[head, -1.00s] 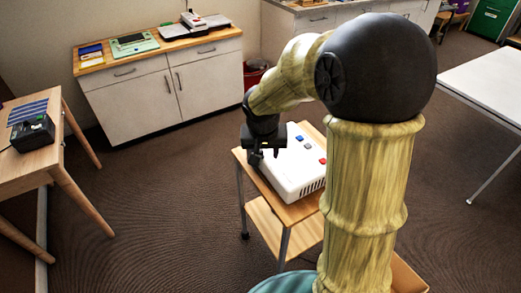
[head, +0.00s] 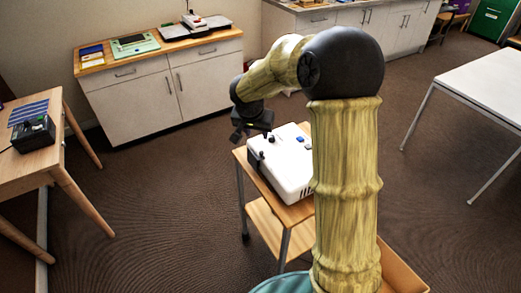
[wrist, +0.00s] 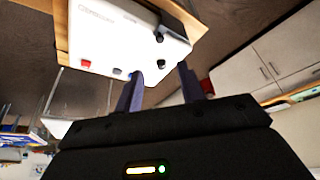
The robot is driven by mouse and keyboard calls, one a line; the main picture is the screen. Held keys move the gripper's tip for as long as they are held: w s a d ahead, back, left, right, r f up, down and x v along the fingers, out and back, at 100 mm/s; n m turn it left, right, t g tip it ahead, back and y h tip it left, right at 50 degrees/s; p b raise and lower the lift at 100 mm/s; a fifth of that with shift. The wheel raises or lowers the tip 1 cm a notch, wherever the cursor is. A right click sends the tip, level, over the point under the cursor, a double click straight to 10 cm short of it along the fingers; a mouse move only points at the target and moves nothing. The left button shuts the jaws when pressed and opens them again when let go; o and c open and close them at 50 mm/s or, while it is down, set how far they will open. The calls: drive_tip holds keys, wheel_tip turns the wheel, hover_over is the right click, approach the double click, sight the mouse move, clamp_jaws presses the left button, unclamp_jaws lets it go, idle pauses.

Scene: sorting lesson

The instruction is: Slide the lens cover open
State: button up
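A white box-shaped device (head: 290,178) with coloured buttons stands on a small wooden stand; it looks like a projector. A dark strip (head: 262,168) runs along its left end, probably the lens cover, though its position is hard to tell. The wrist view shows the white device (wrist: 110,38) with a black piece (wrist: 175,22) at one end and a small black knob (wrist: 159,37) beside it. My gripper (head: 244,137) is above and just past the left end of the device. In the wrist view my gripper (wrist: 163,78) has its two fingers apart with nothing between them.
The wooden stand (head: 290,212) leaves little free room around the device. A cabinet (head: 150,95) with gadgets is behind. A wooden table (head: 35,165) with a black device is at left, and a white table (head: 485,85) at right. Open carpet lies between.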

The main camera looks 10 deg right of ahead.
sight(261, 152)
drive_tip(key=p+x, duration=0.1)
drive_tip(key=x, duration=1.3)
drive_tip(key=shift+w+f, duration=0.1)
drive_tip(key=shift+f, duration=0.05)
clamp_jaws()
